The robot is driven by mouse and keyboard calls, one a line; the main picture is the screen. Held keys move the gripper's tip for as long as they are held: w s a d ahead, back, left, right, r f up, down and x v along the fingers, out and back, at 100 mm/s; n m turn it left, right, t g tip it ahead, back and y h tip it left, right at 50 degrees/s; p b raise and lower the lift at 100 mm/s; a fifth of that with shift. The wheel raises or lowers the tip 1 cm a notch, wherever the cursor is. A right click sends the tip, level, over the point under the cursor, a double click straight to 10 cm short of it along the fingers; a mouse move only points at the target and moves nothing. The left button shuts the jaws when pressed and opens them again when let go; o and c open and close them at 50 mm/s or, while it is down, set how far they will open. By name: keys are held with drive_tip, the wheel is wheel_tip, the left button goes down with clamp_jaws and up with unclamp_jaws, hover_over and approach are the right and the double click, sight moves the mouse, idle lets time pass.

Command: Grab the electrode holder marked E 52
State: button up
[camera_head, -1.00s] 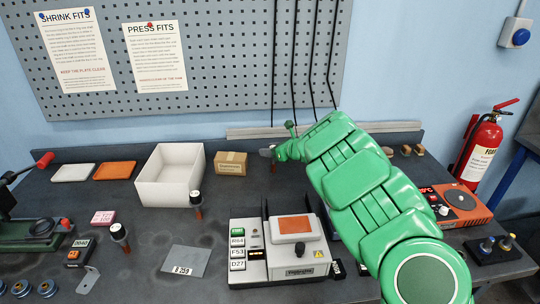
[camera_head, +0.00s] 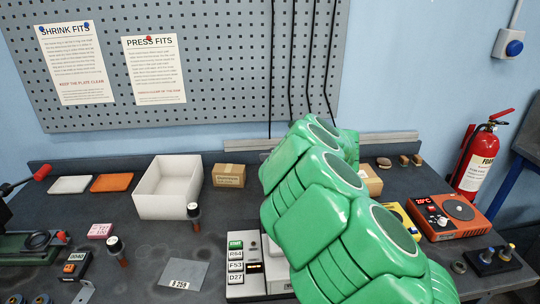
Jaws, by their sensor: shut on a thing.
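One electrode holder (camera_head: 193,212), with a dark body, a pale top and a reddish-brown lower part, stands in front of the white bin. A similar holder (camera_head: 117,249) stands further left and nearer. I cannot read an E 52 marking on either. My green arm fills the middle right and bends away toward the back of the bench. My gripper is hidden behind the arm, and so is anything in its jaws.
The white bin (camera_head: 143,204) and a cardboard box (camera_head: 228,175) stand at the back. A device with label keys (camera_head: 234,292) is partly covered by my arm. An orange hot plate (camera_head: 445,228) stands right. A grey plate (camera_head: 184,273) lies in front.

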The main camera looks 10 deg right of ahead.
drive_tip(key=s+r, duration=0.2)
drive_tip(key=s, duration=0.4)
drive_tip(key=shift+d+r, duration=0.2)
drive_tip(key=shift+r, duration=0.15)
